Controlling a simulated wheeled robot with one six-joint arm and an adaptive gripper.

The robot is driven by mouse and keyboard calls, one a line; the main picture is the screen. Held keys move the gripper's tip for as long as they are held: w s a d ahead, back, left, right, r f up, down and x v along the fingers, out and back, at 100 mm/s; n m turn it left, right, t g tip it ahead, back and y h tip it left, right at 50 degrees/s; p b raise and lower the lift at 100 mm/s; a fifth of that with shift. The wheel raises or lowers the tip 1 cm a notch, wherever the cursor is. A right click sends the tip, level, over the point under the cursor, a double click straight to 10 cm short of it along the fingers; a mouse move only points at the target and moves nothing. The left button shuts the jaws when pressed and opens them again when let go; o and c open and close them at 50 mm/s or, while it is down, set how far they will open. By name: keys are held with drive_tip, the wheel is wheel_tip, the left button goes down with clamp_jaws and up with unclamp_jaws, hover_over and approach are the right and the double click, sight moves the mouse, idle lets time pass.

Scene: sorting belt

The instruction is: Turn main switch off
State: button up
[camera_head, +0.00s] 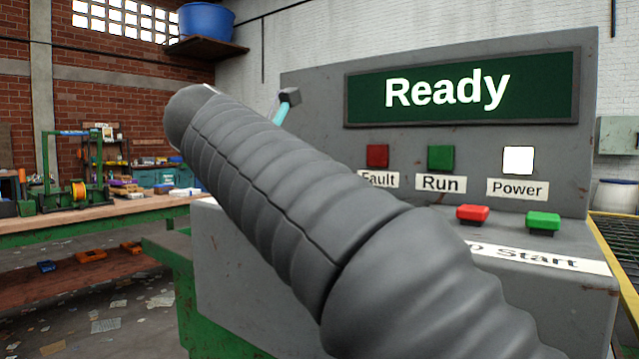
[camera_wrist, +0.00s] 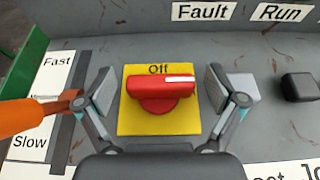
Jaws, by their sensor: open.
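The main switch (camera_wrist: 160,92) is a red rotary knob on a yellow plate (camera_wrist: 158,126) in the wrist view. Its handle lies crosswise, with the white mark at its right end. The word "Off" stands on the plate above the knob. My gripper (camera_wrist: 159,92) is open, with one finger to the left of the plate and one to the right. The knob lies between the fingers, and I see no contact. In the head view my arm hides the switch and most of my gripper.
An orange lever (camera_wrist: 28,114) stands left of my gripper by "Fast" and "Slow" labels. A black knob (camera_wrist: 298,87) is to the right. The display (camera_head: 463,90) reads "Ready", and the power lamp (camera_head: 518,160) is white. Red (camera_head: 472,213) and green (camera_head: 543,220) buttons sit on the console.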

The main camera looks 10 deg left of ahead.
drive_tip(key=c, duration=1.2)
drive_tip(key=shift+o, duration=0.2)
drive_tip(key=shift+f+n+y, duration=0.1)
drive_tip(key=shift+n+y, duration=0.2)
drive_tip(key=shift+d+n+t+y+b, duration=0.1)
drive_tip(key=shift+n+t+y+b, duration=0.2)
drive_tip(key=shift+n+y+b, duration=0.25)
drive_tip(key=n+y, duration=0.2)
drive_tip(key=y, duration=0.1)
drive_tip(key=shift+d, duration=0.1)
drive_tip(key=shift+w+r+n+y+p, duration=0.15)
drive_tip(key=shift+n+y+p, duration=0.1)
drive_tip(key=shift+n+y, duration=0.3)
drive_tip(key=shift+s+r+n+y+p, duration=0.1)
drive_tip(key=shift+n+y+p, duration=0.15)
drive_tip(key=shift+n+y, duration=0.2)
drive_tip(key=shift+w+f+n+y+p, duration=0.15)
drive_tip(key=shift+n+y+p, duration=0.3)
drive_tip(key=shift+n+y, duration=1.05)
drive_tip(key=shift+a+y, duration=0.2)
drive_tip(key=shift+y, duration=0.15)
